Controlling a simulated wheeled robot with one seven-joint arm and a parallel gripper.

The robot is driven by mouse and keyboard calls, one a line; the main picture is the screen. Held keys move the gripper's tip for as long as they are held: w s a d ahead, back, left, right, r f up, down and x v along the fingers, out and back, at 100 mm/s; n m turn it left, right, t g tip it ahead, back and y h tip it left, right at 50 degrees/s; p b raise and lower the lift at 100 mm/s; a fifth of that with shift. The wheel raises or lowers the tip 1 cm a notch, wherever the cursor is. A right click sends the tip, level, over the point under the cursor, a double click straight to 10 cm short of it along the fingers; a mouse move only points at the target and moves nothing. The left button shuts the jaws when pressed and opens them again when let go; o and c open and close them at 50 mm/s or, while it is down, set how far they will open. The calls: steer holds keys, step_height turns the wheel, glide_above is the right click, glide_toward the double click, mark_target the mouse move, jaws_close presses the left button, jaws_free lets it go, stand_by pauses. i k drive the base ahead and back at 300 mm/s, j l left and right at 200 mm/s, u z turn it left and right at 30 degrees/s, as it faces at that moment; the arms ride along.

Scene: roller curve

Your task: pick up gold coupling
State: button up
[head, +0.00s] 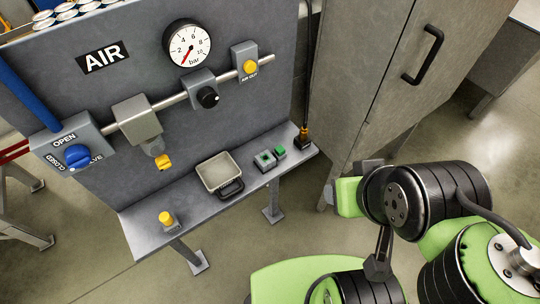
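Several gold or yellow pieces show in the head view, and I cannot tell for sure which one is the gold coupling. A black hose hangs at the right of the panel and ends in a gold-orange fitting (304,134) at the shelf's right end. A yellow-topped piece on a grey block (167,219) is at the shelf's left end. A gold piece (163,161) is under the grey filter housing. My folded green and black arm is at the right, apart from all of these. A dark part near its wrist may be my gripper (378,266); its fingers are not clear.
A narrow grey shelf (140,227) runs below the AIR panel. It bears a grey tray (218,172) with a black handle and a small box with green buttons (266,158). A tall grey cabinet (355,85) closes off the right of the panel.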

mark_target(303, 133)
steer(key=i+u, duration=0.25)
steer(key=u, duration=0.25)
steer(key=i+u, duration=0.2)
steer(key=u, duration=0.25)
steer(key=i+l+u, duration=0.15)
steer(key=u, duration=0.35)
steer(key=i, duration=0.05)
